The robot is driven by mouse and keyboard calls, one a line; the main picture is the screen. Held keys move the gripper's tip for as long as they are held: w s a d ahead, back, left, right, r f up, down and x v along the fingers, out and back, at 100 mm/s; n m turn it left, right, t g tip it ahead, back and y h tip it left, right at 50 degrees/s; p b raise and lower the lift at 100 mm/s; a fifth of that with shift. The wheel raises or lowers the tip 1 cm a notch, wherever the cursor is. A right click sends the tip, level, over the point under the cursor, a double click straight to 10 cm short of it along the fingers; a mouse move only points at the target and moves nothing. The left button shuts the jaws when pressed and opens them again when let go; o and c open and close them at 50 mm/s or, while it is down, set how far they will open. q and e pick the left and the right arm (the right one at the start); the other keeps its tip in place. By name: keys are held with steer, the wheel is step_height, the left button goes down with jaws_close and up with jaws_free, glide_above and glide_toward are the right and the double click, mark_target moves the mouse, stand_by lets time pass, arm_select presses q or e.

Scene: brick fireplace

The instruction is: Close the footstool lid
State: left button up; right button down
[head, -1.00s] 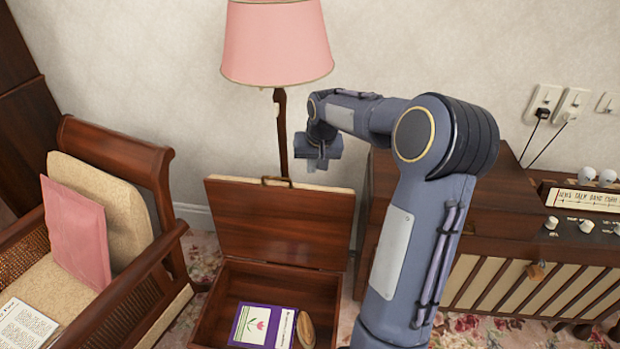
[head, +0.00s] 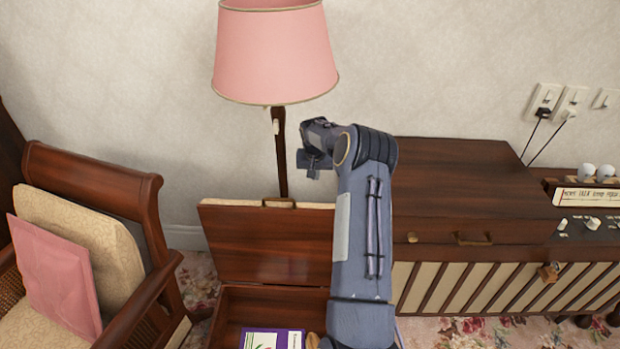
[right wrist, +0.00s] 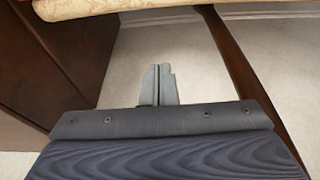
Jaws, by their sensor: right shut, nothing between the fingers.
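The footstool lid (head: 265,242) stands open and upright at the back of the wooden footstool (head: 226,312). Its wooden inner face is toward me, with a strip of cream padding and a brass handle (head: 279,203) at the top. My right gripper (head: 314,170) is shut and empty, above and behind the lid's top edge near its right end, apart from it. The right wrist view shows the shut fingers (right wrist: 158,85) and a cream padded edge (right wrist: 95,8), apparently the lid's. My arm hides the lid's right edge and the footstool's right side. My left gripper is out of view.
A purple book (head: 295,340) lies in the footstool. A pink-shaded lamp (head: 272,55) stands behind, its pole (head: 281,150) close to my gripper. An armchair (head: 95,185) stands left, and a wooden radio cabinet (head: 470,180) right.

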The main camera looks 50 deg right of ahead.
step_height(320, 180, down, 8)
steer(key=s+a+p, duration=0.1)
steer(key=p, duration=0.1)
steer(key=shift+a+r+p, duration=0.15)
steer(key=shift+a+p, duration=0.05)
steer(key=shift+p, duration=0.1)
stand_by(0.5)
